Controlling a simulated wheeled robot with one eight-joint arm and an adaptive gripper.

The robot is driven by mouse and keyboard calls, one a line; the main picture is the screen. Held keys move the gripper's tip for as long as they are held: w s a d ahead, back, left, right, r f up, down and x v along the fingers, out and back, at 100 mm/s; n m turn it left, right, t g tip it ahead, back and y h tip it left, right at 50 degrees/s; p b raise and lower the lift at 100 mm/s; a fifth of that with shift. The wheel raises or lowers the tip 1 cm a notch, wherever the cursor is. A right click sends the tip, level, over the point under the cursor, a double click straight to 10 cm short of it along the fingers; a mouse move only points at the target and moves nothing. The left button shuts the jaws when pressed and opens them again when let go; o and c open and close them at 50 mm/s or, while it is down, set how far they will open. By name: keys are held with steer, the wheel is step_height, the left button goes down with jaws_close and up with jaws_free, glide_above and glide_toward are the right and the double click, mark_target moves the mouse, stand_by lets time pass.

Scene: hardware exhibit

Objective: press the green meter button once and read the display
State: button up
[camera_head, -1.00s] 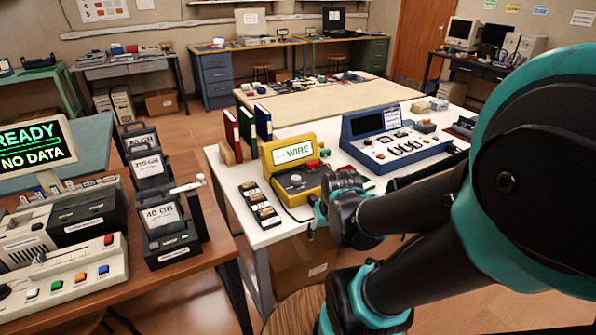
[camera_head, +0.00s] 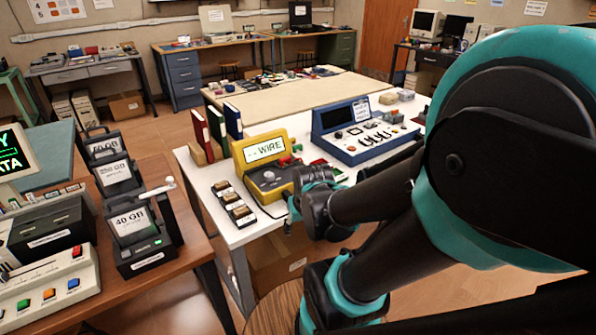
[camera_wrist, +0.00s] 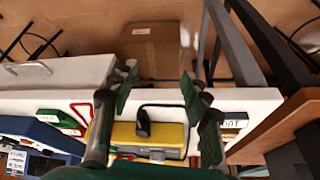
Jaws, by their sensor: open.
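The yellow meter (camera_head: 243,170) stands on the white table, its lit display (camera_head: 264,149) reading "WIRE" after small dash-like marks. Its panel has a dark dial and small coloured buttons at the right; the green one is too small to make out surely. My gripper (camera_head: 291,213) is at the table's front edge, just in front of the meter and partly hidden by my wrist. In the wrist view, my gripper (camera_wrist: 158,95) has its fingers apart with nothing between them. The yellow meter (camera_wrist: 172,134) shows beyond them, with a black cable; its face is hidden there.
A blue instrument (camera_head: 337,121) stands right of the meter. A strip of switches (camera_head: 233,207) lies left of it, and upright books (camera_head: 216,128) stand behind. A brown box (camera_wrist: 153,48) is under the table. Black drive units (camera_head: 130,222) crowd the left wooden desk.

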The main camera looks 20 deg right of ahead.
jaws_close()
stand_by(1.3)
